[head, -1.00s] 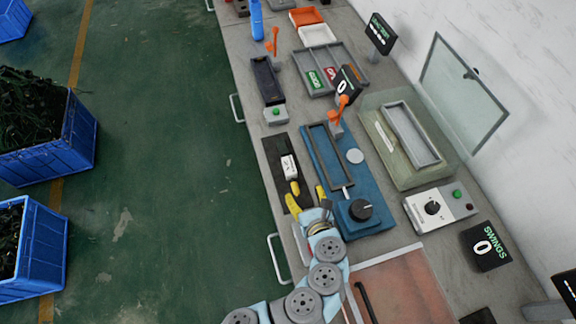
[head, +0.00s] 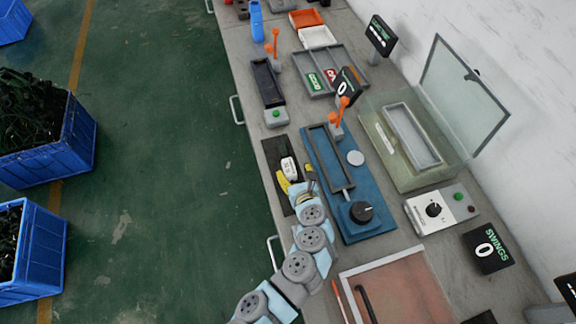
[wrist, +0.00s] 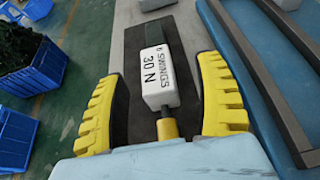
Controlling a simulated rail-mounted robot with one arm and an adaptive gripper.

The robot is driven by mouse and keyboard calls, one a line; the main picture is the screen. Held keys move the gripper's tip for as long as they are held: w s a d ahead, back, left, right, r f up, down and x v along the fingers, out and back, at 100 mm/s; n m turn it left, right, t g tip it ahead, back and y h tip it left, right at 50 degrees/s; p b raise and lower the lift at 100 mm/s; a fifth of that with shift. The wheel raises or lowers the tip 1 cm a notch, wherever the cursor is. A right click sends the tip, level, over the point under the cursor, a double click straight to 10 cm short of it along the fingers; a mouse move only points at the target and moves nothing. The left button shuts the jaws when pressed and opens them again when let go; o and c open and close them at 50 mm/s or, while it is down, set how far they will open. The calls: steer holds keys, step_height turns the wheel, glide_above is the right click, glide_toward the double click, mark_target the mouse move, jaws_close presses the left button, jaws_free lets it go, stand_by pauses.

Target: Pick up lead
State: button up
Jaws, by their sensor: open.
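A white block marked "6 SWINGS 30 N" (wrist: 158,75) lies on a dark mat (wrist: 120,122), with a short dark and yellow stub at its near end and a dark grey-green strip beyond it. It also shows in the head view (head: 289,167). I cannot tell for sure whether this is the lead. My gripper (wrist: 160,76) is open, its yellow ribbed fingers standing on either side of the block with gaps showing. In the head view, my gripper's (head: 283,182) yellow fingers are partly hidden by my wrist.
A blue plate (head: 372,205) with a grey frame and black knob stands right of the mat. Farther right are a lidded clear box (head: 385,180) and a control box (head: 440,208). A black hooked rod (head: 366,303) lies on a reddish panel. Blue crates (head: 45,250) stand left on the floor.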

mark_target(289, 166)
steer(key=shift+w+a+f, duration=0.3)
steer(key=shift+w, duration=0.2)
steer(key=x, duration=0.3)
steer(key=shift+w+a+f, duration=0.15)
steer(key=shift+a, duration=0.15)
steer(key=shift+w+f+b, duration=0.1)
steer(key=shift+w+b, duration=0.2)
steer(key=shift+w, duration=0.15)
steer(key=shift+s, duration=0.1)
jaws_close()
